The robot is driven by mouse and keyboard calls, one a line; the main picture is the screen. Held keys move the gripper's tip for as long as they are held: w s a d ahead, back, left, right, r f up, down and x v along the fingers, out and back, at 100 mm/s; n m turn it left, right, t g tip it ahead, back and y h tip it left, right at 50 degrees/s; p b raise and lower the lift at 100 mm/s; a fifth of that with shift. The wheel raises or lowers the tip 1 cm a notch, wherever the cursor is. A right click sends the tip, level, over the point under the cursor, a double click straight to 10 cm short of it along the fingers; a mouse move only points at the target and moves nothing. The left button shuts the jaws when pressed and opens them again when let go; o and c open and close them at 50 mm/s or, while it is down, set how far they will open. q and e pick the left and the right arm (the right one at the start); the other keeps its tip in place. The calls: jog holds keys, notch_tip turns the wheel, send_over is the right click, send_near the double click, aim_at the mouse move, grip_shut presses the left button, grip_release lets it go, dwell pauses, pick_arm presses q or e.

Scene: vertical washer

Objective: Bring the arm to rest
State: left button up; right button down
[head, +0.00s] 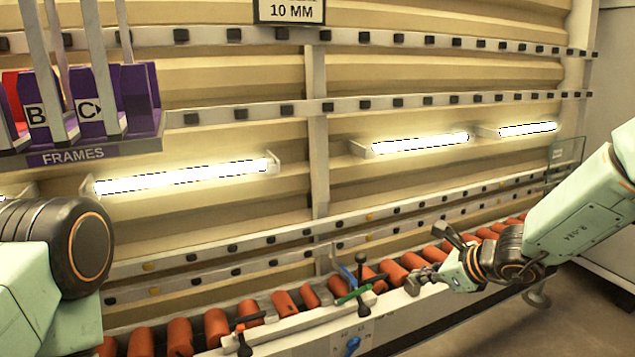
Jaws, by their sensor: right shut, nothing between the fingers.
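My right arm comes in from the right side of the head view. Its gripper (416,283) is shut and empty, in front of the roller conveyor at the washer's front edge. It points left, close to the conveyor's front rail, and I cannot tell if it touches it. Of my left arm only a dark joint and pale green links show at the lower left. The left gripper is out of view.
The washer wall (400,200) has several lit lamps (185,177). Orange rollers (215,327) line its base. Green (353,295) and blue (347,273) levers stand left of my right gripper. A purple frames rack (135,95) is at upper left. Floor is clear at lower right.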

jog(key=s+d+f+n+g+h, duration=0.2)
jog(key=s+f+n+g+h, duration=0.1)
jog(key=s+f+n, duration=0.65)
jog(key=s+d+f+n+g+h, duration=0.35)
jog(key=s+f+n, duration=0.35)
jog(key=s, duration=0.6)
jog(key=s+a+f+n, duration=0.1)
jog(key=s+a+n, duration=0.1)
jog(key=s, duration=0.4)
jog(key=s+a+f+n+g+y, duration=0.1)
jog(key=s+a+f+n, duration=0.1)
jog(key=s, duration=0.5)
jog(key=s+a+f+n, duration=0.2)
jog(key=s+a+n, duration=0.2)
jog(key=s, duration=0.3)
jog(key=shift+s+f+n+g, duration=0.15)
jog(key=shift+f+n+g, duration=0.15)
jog(key=shift+n, duration=0.35)
jog(key=shift+r+y, duration=0.1)
jog(key=shift+y, duration=0.15)
